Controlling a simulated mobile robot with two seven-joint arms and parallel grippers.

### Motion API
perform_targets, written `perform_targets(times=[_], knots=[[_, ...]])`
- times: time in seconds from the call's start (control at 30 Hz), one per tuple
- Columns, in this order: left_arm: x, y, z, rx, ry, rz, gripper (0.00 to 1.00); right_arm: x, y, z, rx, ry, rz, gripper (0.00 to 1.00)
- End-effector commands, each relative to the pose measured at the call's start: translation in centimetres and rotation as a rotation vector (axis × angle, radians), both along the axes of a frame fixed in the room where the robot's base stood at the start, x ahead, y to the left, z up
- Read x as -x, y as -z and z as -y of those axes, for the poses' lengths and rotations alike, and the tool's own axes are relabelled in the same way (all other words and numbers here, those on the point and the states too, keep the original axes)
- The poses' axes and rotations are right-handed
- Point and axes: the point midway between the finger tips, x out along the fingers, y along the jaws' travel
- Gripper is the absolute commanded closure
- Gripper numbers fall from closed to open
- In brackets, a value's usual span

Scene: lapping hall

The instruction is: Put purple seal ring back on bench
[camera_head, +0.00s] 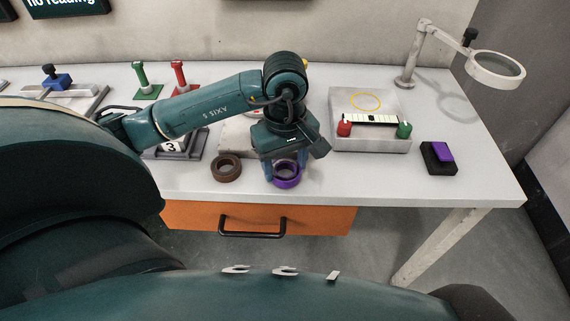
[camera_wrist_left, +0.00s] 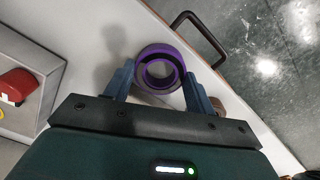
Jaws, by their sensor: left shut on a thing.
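The purple seal ring (camera_head: 286,174) is at the front edge of the white bench (camera_head: 400,184) in the head view. My left gripper (camera_head: 285,168) points down over it, with a blue finger on each side. In the left wrist view the ring (camera_wrist_left: 160,58) sits between the fingertips of my left gripper (camera_wrist_left: 160,82), which is shut on it. I cannot tell whether the ring touches the bench top. My right gripper is not in view.
A brown ring (camera_head: 226,168) lies just left of the purple one. The grey block (camera_head: 370,136) with red and green knobs stands to the right, and a black block (camera_head: 438,158) with a purple top beyond it. The orange drawer (camera_head: 190,214) is below the bench edge.

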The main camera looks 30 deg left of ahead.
Motion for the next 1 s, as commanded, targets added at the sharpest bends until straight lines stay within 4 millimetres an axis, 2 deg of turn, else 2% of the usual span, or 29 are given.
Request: perform_targets(times=[0.07, 0.4, 0.43, 0.6, 0.7, 1.0], knots=[[0.03, 0.8, 0.02, 0.001, 0.001, -0.001, 0.72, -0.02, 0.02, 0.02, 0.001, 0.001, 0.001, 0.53], [-0.03, 1.27, -0.01, 0.0, 0.001, 0.002, 0.72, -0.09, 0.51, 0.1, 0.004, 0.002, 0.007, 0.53], [-0.02, 1.23, -0.01, 0.0, 0.001, 0.002, 0.44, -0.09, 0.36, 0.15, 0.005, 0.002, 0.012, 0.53], [-0.01, 1.08, 0.0, 0.0, 0.001, 0.001, 0.3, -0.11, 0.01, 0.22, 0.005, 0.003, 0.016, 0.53], [-0.01, 1.07, -0.01, 0.001, 0.001, 0.001, 0.23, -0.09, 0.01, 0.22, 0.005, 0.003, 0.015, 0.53], [0.0, 0.67, 0.0, 0.001, 0.001, 0.001, 0.23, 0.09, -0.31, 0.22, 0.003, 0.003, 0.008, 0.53]])
